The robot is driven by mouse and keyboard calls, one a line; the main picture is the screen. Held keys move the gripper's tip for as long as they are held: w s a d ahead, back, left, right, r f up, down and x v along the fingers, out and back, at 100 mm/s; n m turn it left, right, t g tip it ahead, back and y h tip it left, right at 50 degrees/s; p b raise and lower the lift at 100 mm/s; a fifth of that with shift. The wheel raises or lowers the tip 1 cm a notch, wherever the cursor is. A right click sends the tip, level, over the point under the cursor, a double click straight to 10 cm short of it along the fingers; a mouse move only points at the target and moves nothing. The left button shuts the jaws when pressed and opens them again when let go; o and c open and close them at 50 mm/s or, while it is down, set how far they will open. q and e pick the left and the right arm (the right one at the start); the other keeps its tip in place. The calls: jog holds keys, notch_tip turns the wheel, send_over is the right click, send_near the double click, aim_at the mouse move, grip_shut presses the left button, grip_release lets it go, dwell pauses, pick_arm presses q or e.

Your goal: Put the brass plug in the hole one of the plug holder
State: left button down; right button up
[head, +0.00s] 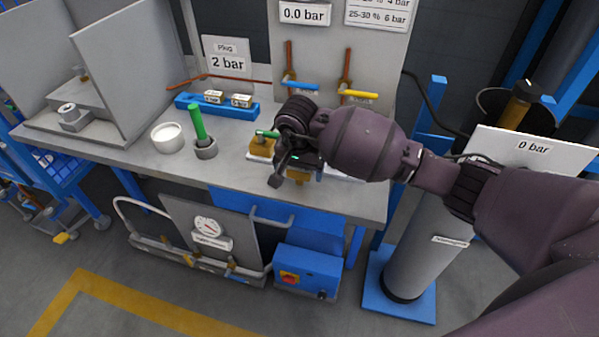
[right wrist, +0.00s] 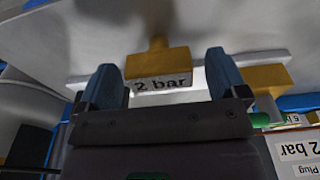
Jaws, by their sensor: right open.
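A brass plug (right wrist: 172,58) with a white "2 bar" label shows in the right wrist view, between and just beyond the fingertips of my right gripper (right wrist: 162,78). The fingers stand apart on either side of it, and I cannot tell whether they touch it. In the head view my right gripper (head: 287,170) is over the right part of the bench and mostly hides this plug (head: 297,179). A second brass block (head: 262,148) sits left of the gripper. The blue plug holder (head: 245,109) lies at the back of the bench, with labelled plugs in it. My left gripper is not in view.
A white cup (head: 168,137) and a green-handled tool in a grey cup (head: 205,149) stand left of the gripper. Blue (head: 301,86) and yellow (head: 358,94) valve handles stick out behind. A "2 bar" sign (head: 228,63) stands behind the holder.

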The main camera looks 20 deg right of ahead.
jog(key=c, duration=1.1)
jog(key=shift+c, duration=0.2)
jog(key=shift+r, duration=0.2)
